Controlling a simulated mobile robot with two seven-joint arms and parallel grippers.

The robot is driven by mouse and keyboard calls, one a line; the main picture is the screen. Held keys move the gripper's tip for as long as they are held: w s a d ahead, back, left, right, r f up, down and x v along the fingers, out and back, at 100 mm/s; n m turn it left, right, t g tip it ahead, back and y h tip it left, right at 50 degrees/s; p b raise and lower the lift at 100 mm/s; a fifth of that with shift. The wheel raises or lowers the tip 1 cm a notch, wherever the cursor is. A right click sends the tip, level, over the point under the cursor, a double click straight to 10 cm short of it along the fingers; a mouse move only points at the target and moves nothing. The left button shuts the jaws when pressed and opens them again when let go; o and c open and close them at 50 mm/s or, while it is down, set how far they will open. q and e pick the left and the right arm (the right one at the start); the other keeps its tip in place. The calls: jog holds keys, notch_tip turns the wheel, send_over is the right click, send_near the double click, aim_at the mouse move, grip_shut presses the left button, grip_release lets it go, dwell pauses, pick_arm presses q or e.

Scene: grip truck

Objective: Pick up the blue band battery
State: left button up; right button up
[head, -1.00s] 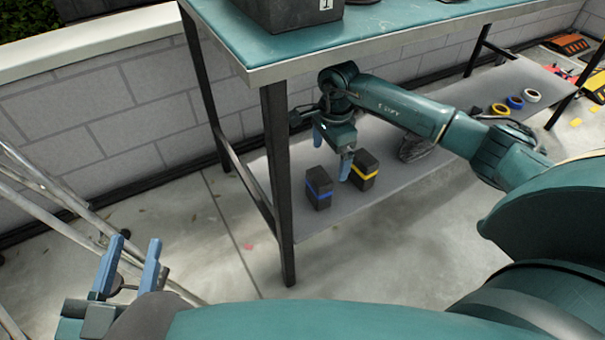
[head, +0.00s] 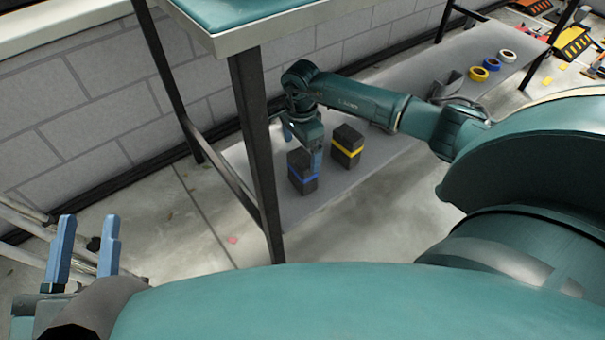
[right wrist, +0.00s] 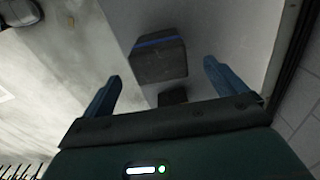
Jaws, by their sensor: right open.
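The blue band battery (head: 303,172) is a dark block with a blue stripe, standing upright on the grey lower shelf (head: 345,190) of the table. In the right wrist view, a dark block with a blue stripe (right wrist: 158,58) lies ahead of and between the fingers. My right gripper (head: 300,148) is open and is over the blue band battery, partly covering it in the head view. The fingers also show in the right wrist view (right wrist: 160,85), apart with nothing held. My left gripper (head: 84,245) is open and empty at the lower left, away from the table.
A yellow-banded battery (head: 347,146) stands close to the right of the blue one. Tape rolls (head: 490,64) lie further along the shelf. A table leg (head: 257,155) rises in front of the shelf, with the tabletop (head: 200,12) above.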

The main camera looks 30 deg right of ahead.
aim_at(302, 158)
notch_tip(302, 158, down, 3)
jog(key=shift+s+d+f+b, duration=0.1)
jog(key=shift+f+b, duration=0.1)
jog(key=shift+b, duration=0.5)
jog(key=shift+f, duration=0.5)
pick_arm(q)
jog(key=r+m+h, duration=0.1)
jog(key=r+m+t+h, duration=0.1)
jog(key=r, duration=0.1)
jog(key=shift+w+a, duration=0.2)
jog(key=shift+w, duration=0.15)
pick_arm(e)
jog(key=shift+c, duration=0.3)
jog(key=shift+r, duration=0.1)
jog(key=c, duration=1.7)
